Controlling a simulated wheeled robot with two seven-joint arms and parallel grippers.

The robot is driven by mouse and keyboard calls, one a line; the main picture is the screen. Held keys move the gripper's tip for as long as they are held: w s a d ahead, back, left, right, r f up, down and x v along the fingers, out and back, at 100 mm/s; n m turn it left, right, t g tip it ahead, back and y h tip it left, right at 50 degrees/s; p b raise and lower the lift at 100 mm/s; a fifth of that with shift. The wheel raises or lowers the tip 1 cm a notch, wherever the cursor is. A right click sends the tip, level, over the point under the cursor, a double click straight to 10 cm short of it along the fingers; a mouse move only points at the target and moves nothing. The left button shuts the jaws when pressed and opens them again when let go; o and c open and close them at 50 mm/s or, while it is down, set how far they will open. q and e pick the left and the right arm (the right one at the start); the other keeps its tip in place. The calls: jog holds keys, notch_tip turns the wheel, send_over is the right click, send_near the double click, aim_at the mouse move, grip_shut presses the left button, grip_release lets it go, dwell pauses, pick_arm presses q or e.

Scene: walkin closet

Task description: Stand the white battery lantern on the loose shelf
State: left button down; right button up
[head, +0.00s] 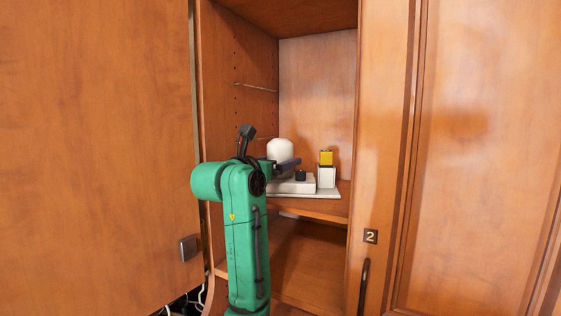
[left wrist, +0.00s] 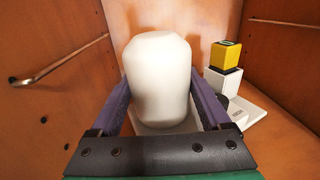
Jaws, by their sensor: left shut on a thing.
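The white battery lantern (head: 281,150) is a smooth, rounded white body inside the open cabinet, and it fills the middle of the left wrist view (left wrist: 158,75). My left gripper (head: 288,164) is shut on it, with one dark purple finger on each side in the left wrist view (left wrist: 160,100). The lantern looks upright. Its base is hidden, so I cannot tell whether it touches what is below. A wooden shelf (head: 318,209) lies beneath; I cannot tell if it is the loose one. My right gripper is not in view.
A pale tray (head: 330,194) on the shelf holds a white block with a yellow and black top (head: 326,158) and a small black knob-like thing (head: 300,175), just right of the lantern. A large wooden door (head: 95,150) stands at left, and a door marked 2 (head: 480,150) at right.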

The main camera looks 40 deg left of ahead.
pick_arm(q)
grip_release()
jog(key=shift+w, duration=0.1)
jog(key=shift+d, duration=0.1)
jog(key=shift+s, duration=0.25)
jog(key=b+v, duration=0.1)
jog(key=v, duration=0.1)
jog(key=b+v, duration=0.1)
jog(key=v, duration=0.1)
jog(key=shift+s+f+b, duration=0.25)
jog(key=shift+b, duration=0.1)
jog(key=b+v, duration=0.1)
jog(key=v, duration=0.6)
jog(key=shift+r+b, duration=0.3)
jog(key=shift+b, duration=0.05)
jog(key=shift+s+d, duration=0.1)
